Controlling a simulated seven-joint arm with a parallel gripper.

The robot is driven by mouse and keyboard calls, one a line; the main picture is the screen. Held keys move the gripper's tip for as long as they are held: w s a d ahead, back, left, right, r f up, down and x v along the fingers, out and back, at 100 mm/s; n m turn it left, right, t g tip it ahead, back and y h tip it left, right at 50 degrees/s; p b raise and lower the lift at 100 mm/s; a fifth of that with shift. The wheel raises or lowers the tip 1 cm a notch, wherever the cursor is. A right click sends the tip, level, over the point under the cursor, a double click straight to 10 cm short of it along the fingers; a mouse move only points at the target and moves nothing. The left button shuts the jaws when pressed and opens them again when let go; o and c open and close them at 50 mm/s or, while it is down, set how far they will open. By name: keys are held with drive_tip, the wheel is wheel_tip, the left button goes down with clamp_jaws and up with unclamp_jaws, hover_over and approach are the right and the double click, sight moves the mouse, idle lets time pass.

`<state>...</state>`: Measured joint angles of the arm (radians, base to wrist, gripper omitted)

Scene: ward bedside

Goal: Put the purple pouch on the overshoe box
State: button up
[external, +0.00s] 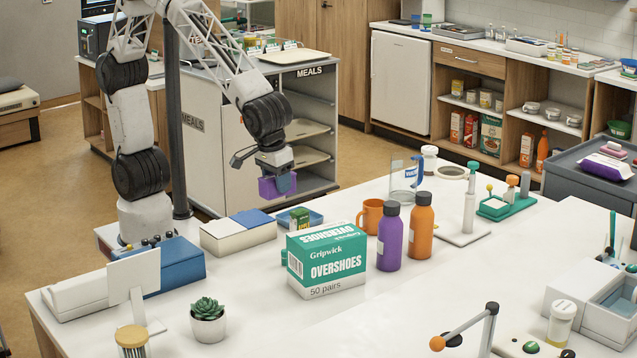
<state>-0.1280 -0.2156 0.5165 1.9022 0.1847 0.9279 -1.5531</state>
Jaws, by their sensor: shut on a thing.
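My gripper (276,176) hangs in the air above the back edge of the white table. It is shut on the purple pouch (270,188), which is partly hidden by the gripper. The overshoe box (326,262), teal and white with "OVERSHOES" on it, stands upright on the table, in front of the gripper and to its right. The pouch is held above and behind the box, apart from it. The box's top (322,236) looks bare.
Close behind the box are a small green box (299,218) on a blue tray and an orange mug (370,215). A purple bottle (389,240) and an orange bottle (420,230) stand right of it. A plant (208,316) stands front left.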

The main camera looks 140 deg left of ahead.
drive_tip(key=shift+f, duration=0.25)
drive_tip(key=shift+w, duration=0.1)
hover_over(328, 233)
drive_tip(key=shift+d+f, duration=0.3)
drive_tip(key=shift+f, duration=0.45)
idle(0.3)
drive_tip(key=shift+f, duration=1.75)
drive_tip(key=shift+f, duration=0.15)
